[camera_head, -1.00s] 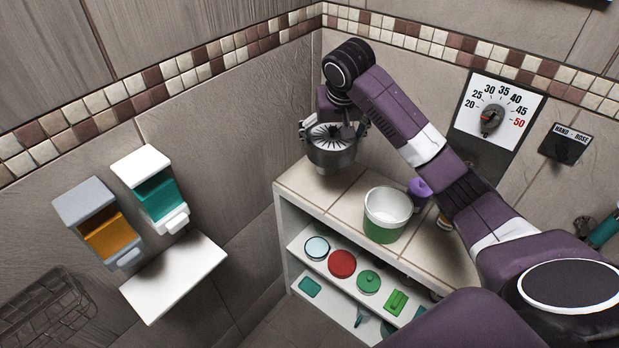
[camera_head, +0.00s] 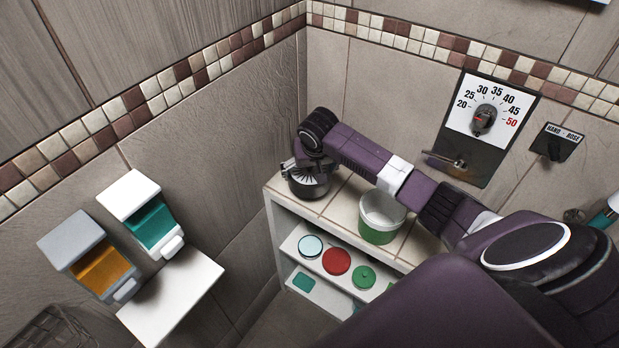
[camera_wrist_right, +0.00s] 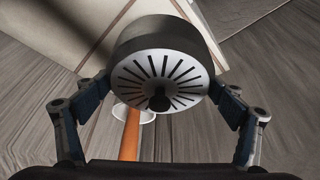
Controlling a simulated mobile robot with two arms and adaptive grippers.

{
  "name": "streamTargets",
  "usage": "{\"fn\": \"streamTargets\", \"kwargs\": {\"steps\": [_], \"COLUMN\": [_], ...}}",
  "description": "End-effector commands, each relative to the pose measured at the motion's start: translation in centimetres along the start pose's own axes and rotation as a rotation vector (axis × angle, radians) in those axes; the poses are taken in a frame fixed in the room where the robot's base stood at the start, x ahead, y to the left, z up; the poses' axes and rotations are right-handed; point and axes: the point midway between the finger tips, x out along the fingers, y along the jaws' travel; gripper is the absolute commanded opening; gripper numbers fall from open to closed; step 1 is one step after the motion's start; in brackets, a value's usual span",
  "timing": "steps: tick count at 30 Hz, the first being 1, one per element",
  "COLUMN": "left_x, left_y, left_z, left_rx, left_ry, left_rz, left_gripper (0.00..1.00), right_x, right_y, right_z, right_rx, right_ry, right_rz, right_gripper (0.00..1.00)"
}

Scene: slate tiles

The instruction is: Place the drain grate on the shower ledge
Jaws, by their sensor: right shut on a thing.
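The drain grate (camera_head: 308,184) is a grey round drum with a lighter slotted face and a dark central knob. My right gripper (camera_head: 309,167) is shut on it at the far left corner of the shower ledge (camera_head: 343,200), the tiled top of a white shelf unit. In the right wrist view the grate (camera_wrist_right: 160,58) sits between my two fingers (camera_wrist_right: 160,100), slotted face toward the camera. It is at or just over the ledge; I cannot tell whether it touches. My left gripper is not in view.
A green and white bucket (camera_head: 380,218) stands on the ledge right of the grate, under my right arm. Coloured lids lie on the shelf below, including a red one (camera_head: 337,261). Two dispensers (camera_head: 143,208) and a white wall shelf (camera_head: 172,297) are at left. Walls rise behind the ledge.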

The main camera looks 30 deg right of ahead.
Motion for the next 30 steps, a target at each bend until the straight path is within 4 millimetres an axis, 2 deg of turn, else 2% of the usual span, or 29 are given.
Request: {"fn": "streamTargets", "kwargs": {"steps": [5, 12, 26, 27, 30], "left_x": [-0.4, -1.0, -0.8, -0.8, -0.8], "left_y": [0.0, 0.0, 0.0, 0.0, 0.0], "left_z": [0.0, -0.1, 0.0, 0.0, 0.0], "left_rx": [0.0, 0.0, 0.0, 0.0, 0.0], "left_ry": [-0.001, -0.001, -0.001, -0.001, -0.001], "left_rz": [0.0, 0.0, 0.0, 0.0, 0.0], "left_gripper": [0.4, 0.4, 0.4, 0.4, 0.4], "right_x": [1.4, 4.3, 5.0, 5.0, 5.0], "right_y": [0.0, 0.0, 0.0, 0.0, 0.0], "right_z": [0.6, 1.8, 2.1, 2.1, 2.1], "right_rx": [0.0, 0.001, 0.001, 0.001, 0.0], "right_ry": [-0.002, 0.001, 0.001, 0.001, 0.001], "right_rz": [0.0, -0.001, -0.001, 0.0, 0.0], "right_gripper": [0.59, 0.59, 0.59, 0.91, 1.0]}}
